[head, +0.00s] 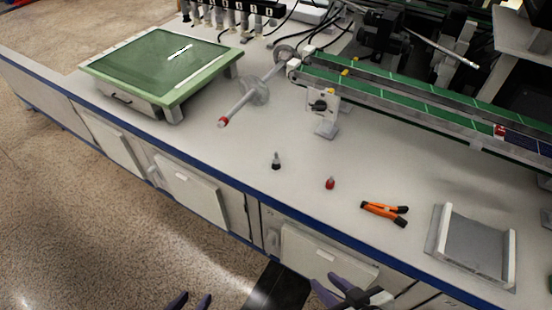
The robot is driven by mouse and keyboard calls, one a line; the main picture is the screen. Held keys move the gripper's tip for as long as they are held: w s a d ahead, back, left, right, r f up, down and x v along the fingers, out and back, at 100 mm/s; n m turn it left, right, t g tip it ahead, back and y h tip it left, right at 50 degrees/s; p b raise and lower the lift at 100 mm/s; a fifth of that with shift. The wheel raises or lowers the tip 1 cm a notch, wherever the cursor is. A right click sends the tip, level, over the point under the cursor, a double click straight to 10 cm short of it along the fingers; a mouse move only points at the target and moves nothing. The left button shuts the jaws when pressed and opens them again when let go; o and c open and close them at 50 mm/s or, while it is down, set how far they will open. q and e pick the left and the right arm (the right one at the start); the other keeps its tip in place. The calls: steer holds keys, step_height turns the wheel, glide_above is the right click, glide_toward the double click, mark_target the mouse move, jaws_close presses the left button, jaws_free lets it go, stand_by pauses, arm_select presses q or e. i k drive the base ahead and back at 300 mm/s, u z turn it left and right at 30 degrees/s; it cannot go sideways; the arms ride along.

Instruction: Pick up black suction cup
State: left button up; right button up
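The black suction cup (277,164) is a small upright piece with a dark base and a thin, lighter tip. It stands alone on the white bench top, near the front edge. My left gripper (189,299) shows only its two purple fingertips at the bottom edge, apart and empty. It is below and left of the cup in the picture, in front of the bench. My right gripper (327,281) is at the bottom, right of the cup in the picture, with purple fingers apart and nothing between them. Neither gripper touches the cup.
A small red piece (330,184) stands right of the cup, then orange-handled pliers (384,212) and a grey cradle (470,252). A green-topped panel (160,60) is left.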

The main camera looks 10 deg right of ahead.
mark_target(276, 166)
steer(key=u, duration=1.75)
steer(key=i, duration=1.7)
steer(key=z, duration=3.1)
